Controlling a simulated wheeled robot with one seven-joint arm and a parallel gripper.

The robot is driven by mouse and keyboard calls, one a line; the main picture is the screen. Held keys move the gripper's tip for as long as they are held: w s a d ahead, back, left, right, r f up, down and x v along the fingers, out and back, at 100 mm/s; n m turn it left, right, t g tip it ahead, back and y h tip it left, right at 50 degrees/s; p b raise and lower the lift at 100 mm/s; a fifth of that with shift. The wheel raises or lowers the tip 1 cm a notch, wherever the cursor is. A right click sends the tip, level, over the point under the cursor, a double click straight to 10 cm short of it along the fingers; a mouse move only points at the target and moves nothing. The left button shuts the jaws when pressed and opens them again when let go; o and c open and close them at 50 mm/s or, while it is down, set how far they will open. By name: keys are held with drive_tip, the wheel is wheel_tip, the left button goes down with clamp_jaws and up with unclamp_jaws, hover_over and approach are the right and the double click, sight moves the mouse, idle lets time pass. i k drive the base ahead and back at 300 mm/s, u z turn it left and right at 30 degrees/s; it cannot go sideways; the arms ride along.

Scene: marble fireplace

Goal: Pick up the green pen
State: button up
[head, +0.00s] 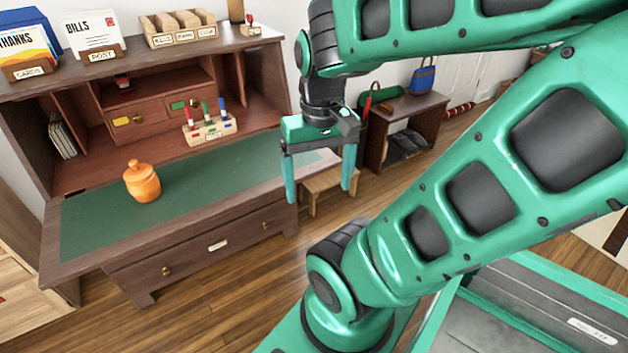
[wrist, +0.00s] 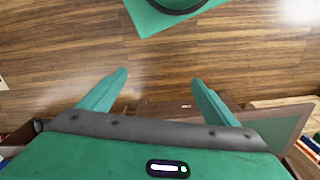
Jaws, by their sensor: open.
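The green pen (head: 206,111) stands upright between a red pen and a blue pen in a small wooden pen holder (head: 212,134). The holder is on the desk (head: 95,227), at the back of its green writing surface, in front of the drawers. My gripper (head: 318,196) is open and empty in the air to the right of the pens, beyond the desk's right side. In the wrist view my two fingers (wrist: 160,76) are spread apart over wooden floor. I cannot make out the green pen in the wrist view.
An orange lidded jar (head: 142,182) stands on the left of the writing surface. Small drawers (head: 134,121) and a shelf are behind the pens. Card boxes and a wooden sorter (head: 180,30) stand on top. A stool (head: 330,183) is right of the desk.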

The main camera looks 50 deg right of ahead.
sight(205, 109)
drive_tip(key=z, duration=0.4)
drive_tip(key=i, duration=0.95)
drive_tip(key=z, duration=0.2)
